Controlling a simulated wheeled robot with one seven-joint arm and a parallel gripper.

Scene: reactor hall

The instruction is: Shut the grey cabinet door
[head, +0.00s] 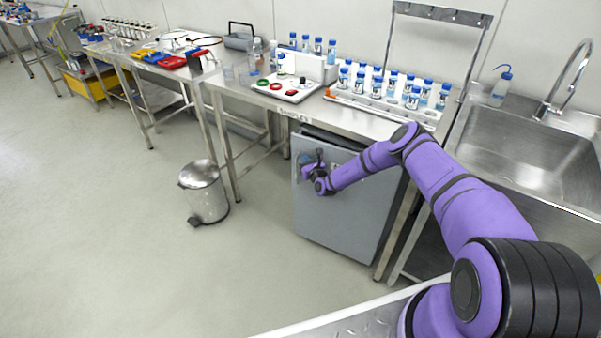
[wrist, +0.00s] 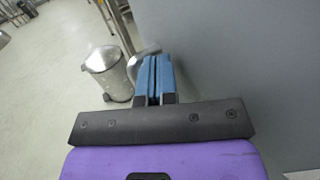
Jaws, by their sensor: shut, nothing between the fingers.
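The grey cabinet door (head: 345,222) is a flat panel under the steel bench in the head view. A dark gap shows behind its top edge, so it appears to stand ajar; how far is hard to tell. In the wrist view the door (wrist: 245,60) fills the right side as a plain grey surface. My gripper (head: 308,171) is in front of the door's upper left part. In the wrist view its blue fingers (wrist: 153,66) are together with nothing between them, close beside the door face. I cannot tell whether they touch it.
A steel pedal bin (head: 205,193) stands on the floor left of the door; it also shows in the wrist view (wrist: 108,72). The bench (head: 250,99) above holds several blue-capped bottles. A sink (head: 525,150) is at the right. The floor at left is clear.

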